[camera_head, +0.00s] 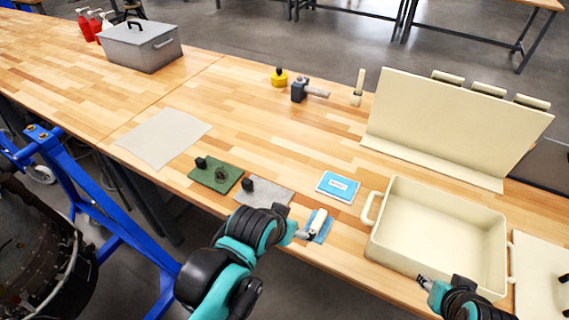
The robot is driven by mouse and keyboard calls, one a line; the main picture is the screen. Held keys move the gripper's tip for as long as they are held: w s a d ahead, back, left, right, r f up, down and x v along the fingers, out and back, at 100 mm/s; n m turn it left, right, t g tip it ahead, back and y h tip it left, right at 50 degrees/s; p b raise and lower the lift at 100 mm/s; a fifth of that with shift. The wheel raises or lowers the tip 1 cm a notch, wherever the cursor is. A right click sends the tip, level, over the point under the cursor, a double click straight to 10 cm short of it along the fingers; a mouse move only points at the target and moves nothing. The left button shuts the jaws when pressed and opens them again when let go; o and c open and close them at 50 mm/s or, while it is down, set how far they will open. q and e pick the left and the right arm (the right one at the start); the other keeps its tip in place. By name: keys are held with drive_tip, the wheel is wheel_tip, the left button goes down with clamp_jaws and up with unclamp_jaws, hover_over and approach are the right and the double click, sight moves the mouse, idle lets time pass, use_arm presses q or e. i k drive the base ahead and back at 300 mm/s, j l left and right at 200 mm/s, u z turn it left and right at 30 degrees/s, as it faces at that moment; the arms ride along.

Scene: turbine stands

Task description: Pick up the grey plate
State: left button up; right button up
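The grey plate (269,192) lies flat near the front edge of the wooden workbench, with a small black knob at its left end. Its near side is partly hidden behind my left arm. My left gripper (303,232) is to the right of the plate and apart from it, beside a small white cylinder on a blue piece (319,225). Its fingers are too small to tell whether they are open or shut. My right gripper (424,281) is low at the right, in front of the cream tray, far from the plate. Its finger state is unclear.
A green plate (215,175) with black fittings lies left of the grey plate. A pale sheet (150,139) lies further left. A blue-and-white box (338,186) and the cream tray (385,254) are to the right. A cream upright panel (450,120) stands behind. The bench middle is clear.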

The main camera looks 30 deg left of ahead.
sight(255, 191)
drive_tip(key=i+j, duration=0.1)
drive_tip(key=j, duration=1.2)
